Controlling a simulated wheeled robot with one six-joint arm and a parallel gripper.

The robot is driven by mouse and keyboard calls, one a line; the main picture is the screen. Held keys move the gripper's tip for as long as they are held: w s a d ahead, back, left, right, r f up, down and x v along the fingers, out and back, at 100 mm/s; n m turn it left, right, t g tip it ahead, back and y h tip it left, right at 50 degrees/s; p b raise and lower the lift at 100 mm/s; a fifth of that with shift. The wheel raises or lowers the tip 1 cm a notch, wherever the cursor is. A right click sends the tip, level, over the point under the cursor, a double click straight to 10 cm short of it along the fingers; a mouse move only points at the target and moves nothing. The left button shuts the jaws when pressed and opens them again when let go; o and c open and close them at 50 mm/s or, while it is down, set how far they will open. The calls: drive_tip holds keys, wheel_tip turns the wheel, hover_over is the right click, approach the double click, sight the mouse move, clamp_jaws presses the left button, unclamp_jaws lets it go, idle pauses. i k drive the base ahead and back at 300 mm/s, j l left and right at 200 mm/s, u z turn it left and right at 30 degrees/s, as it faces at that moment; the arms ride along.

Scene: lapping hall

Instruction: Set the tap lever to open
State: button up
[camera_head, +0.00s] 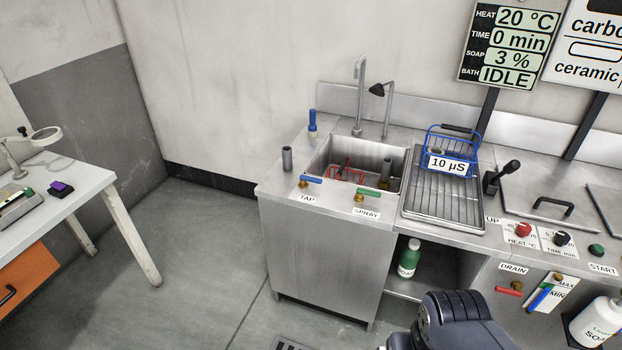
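The tap lever (312,179) is a small blue handle on a brass valve, on the front left ledge of the steel sink, behind a label reading TAP (307,198). The handle points to the right, roughly along the counter's front edge. The tall grey spout (360,95) stands behind the basin, and no water shows under it. My gripper is not seen. Only a dark part of my arm shows at the bottom edge, in front of the counter and well apart from the lever.
A similar green lever (371,188) labelled SPRAY sits right of the tap lever. A grey tube (287,159) stands to its left. The basin (338,150) holds a red wire item. A blue basket (452,144) stands on the drainer (434,205). Floor left of the counter is clear.

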sight(303, 179)
drive_tip(key=i+j, duration=0.95)
drive_tip(key=i, duration=0.15)
